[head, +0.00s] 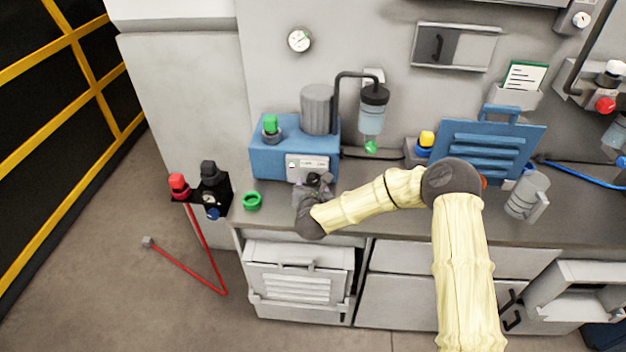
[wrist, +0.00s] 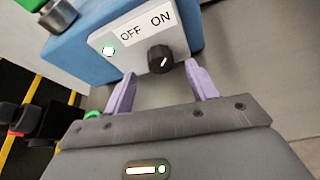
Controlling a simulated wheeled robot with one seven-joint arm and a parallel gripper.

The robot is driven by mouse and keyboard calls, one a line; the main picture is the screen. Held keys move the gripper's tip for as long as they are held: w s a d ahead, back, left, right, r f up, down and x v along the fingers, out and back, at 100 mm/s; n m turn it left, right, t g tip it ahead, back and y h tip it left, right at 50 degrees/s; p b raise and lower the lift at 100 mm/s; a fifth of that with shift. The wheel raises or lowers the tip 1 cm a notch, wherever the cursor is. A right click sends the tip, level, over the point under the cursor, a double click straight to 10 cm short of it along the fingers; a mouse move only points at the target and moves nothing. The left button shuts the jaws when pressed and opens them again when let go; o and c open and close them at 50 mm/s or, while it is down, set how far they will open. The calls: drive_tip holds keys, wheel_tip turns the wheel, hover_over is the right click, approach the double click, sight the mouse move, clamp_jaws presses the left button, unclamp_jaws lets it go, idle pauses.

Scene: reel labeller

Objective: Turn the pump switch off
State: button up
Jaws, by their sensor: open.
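The blue pump unit (head: 270,160) stands on the bench with a grey motor cylinder on top. The switch's white mark slants up and to the right, toward the ON side. My gripper (wrist: 160,70) is open, its two lilac fingers pointing at the panel, with the switch between and just beyond their tips. I cannot tell whether they touch it. In the head view my gripper (head: 318,184) is in front of the panel and partly hides it.
A green ring (head: 252,201) lies on the bench left of my gripper. A black valve block (head: 212,190) with a red knob stands at the bench's left end. A blue louvred panel (head: 485,150) and a grey mug (head: 528,195) are to the right.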

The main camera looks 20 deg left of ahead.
sight(313, 181)
drive_tip(key=shift+p+x, duration=0.35)
drive_tip(key=shift+x, duration=1.95)
drive_tip(key=c, duration=1)
